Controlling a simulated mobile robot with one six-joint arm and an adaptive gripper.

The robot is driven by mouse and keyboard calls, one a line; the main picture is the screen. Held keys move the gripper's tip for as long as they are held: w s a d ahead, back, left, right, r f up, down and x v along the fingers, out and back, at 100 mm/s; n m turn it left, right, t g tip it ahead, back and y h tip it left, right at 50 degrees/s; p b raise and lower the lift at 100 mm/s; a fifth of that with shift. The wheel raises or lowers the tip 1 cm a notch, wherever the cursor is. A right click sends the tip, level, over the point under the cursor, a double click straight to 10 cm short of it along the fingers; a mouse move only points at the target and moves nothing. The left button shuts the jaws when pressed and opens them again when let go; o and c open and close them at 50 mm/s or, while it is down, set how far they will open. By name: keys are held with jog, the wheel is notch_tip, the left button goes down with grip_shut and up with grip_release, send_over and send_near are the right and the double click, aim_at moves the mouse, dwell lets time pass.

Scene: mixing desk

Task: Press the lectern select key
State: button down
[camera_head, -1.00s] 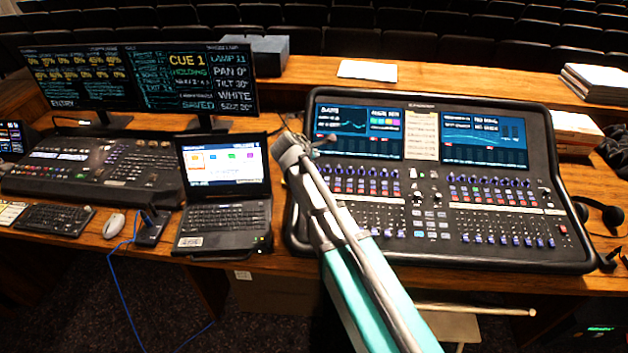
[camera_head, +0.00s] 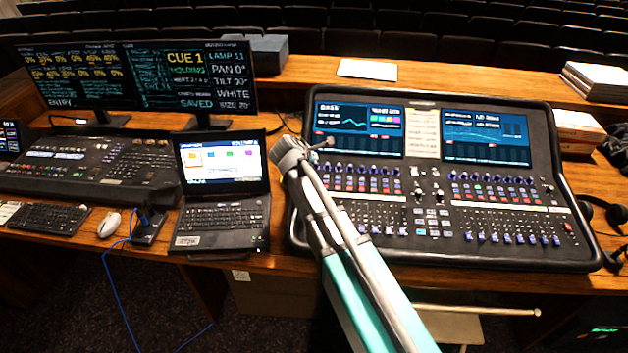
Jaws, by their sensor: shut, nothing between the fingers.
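The mixing desk (camera_head: 490,252) is a black console with two lit screens, knobs, coloured keys and faders. Rows of small coloured keys show on its left half (camera_head: 352,183) and right half (camera_head: 492,196). Key labels are too small to read, so I cannot tell which is the lectern select key. My teal and grey arm (camera_head: 370,285) rises from the bottom edge to a grey joint at the desk's upper left. It hides part of the desk's left side.
A laptop (camera_head: 222,215) stands left of the desk, with a lighting console (camera_head: 90,165), monitors (camera_head: 140,75) and a mouse (camera_head: 109,224) further left. A blue cable (camera_head: 115,285) hangs over the front edge. Headphones (camera_head: 604,212) lie at the right. A paper (camera_head: 367,69) lies behind.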

jog(key=shift+w+f+b, duration=0.2)
jog(key=shift+f+b, duration=1.15)
jog(key=shift+f, duration=0.15)
jog(key=shift+w+f+b, duration=0.15)
jog(key=shift+f+b, duration=1.15)
jog(key=shift+f, duration=0.2)
jog(key=shift+f, duration=0.1)
jog(key=shift+f+b, duration=0.3)
jog(key=shift+b, duration=0.15)
jog(key=shift+f+b, duration=0.3)
jog(key=shift+f, duration=0.05)
jog(key=shift+r, duration=0.25)
jog(key=shift+r+p, duration=0.55)
jog(key=shift+p, duration=0.25)
jog(key=shift+s+r+p, duration=0.15)
jog(key=shift+r+p, duration=1.1)
jog(key=shift+s+r+p, duration=0.15)
jog(key=shift+r+p, duration=1.1)
jog(key=shift+s, duration=0.1)
